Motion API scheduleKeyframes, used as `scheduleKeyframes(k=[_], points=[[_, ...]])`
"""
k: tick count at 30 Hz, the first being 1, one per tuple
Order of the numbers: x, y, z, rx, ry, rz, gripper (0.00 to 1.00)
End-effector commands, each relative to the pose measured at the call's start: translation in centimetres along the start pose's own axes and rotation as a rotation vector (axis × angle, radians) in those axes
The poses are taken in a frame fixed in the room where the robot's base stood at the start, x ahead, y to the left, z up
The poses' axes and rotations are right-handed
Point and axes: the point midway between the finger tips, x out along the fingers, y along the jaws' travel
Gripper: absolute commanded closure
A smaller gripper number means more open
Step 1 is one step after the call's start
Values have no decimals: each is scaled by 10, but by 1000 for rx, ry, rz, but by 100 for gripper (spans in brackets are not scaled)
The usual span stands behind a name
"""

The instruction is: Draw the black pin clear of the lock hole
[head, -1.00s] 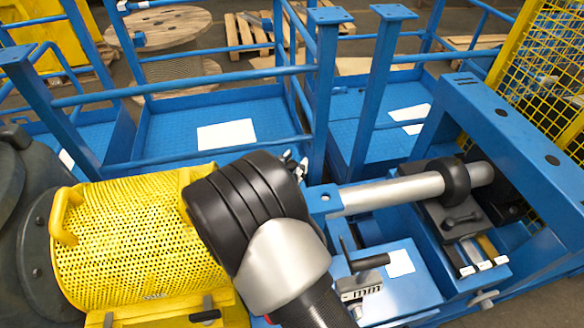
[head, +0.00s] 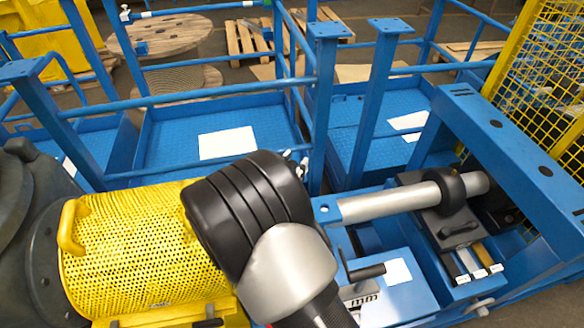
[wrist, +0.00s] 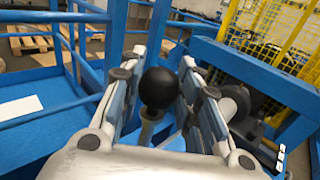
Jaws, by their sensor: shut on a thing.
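The black pin (wrist: 159,88) shows in the wrist view as a round black ball knob on a pale metal stem. It stands between the two fingers of my gripper (wrist: 163,68), which are shut on it. The lower end of the stem is hidden, and I cannot see the lock hole or how deep the pin sits in it. In the head view my arm's black and silver joints cover the gripper and the pin.
A yellow perforated guard (head: 140,250) stands left of my arm. A grey shaft (head: 390,202) and a blue beam (head: 510,140) lie to the right. A black handle (head: 366,272) is close by my arm. Blue railings (head: 210,87) rise behind.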

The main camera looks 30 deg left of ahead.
Motion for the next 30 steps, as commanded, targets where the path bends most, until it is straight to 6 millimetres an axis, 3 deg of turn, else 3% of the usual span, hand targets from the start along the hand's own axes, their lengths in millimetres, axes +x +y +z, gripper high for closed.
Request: scheduleKeyframes(k=[15,30], points=[[0,0,28,1,-1,0,97],[2,-3,30,1,-1,-8,97]])
